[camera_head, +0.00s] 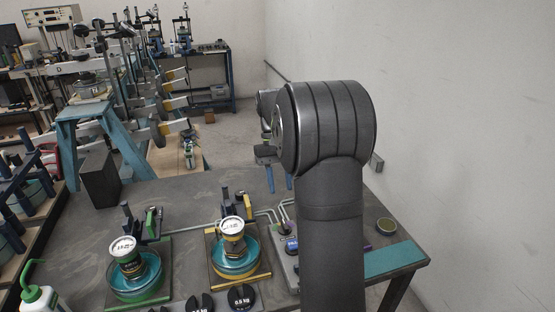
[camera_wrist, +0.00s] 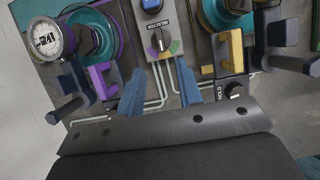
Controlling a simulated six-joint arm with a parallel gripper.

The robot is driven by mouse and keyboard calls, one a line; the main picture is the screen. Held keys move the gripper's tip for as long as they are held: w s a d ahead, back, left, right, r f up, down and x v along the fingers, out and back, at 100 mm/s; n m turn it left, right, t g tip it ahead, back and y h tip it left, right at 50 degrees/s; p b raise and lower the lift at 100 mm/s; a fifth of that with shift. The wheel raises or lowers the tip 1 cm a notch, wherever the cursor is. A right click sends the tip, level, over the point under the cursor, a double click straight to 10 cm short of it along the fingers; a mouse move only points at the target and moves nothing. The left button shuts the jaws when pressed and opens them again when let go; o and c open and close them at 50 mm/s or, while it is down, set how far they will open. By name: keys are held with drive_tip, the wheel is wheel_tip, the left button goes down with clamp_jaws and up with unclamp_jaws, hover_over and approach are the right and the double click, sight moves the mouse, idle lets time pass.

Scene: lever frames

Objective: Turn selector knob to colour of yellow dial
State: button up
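The selector knob (camera_wrist: 160,42) is dark and sits on a grey panel (camera_wrist: 171,72) with coloured sectors around it, purple at the lower left, yellow below and green at the right. Its pointer appears to aim roughly down in the wrist view, but the exact sector is hard to tell. My gripper (camera_wrist: 160,88) is open, its blue fingers apart, with the knob beyond their tips and nothing between them. In the head view the yellow dial (camera_head: 232,228) stands on the middle, yellow-edged station.
A green dial (camera_head: 125,250) stands on the left station. A purple-rimmed dial (camera_wrist: 46,38) shows in the wrist view. A blue button (camera_wrist: 152,5) is above the knob. A wall is at the right.

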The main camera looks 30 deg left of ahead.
sight(283, 230)
drive_tip(key=v, duration=0.6)
drive_tip(key=shift+r, duration=0.3)
drive_tip(key=shift+f, duration=0.1)
drive_tip(key=x, duration=1.7)
drive_tip(key=shift+f, duration=0.15)
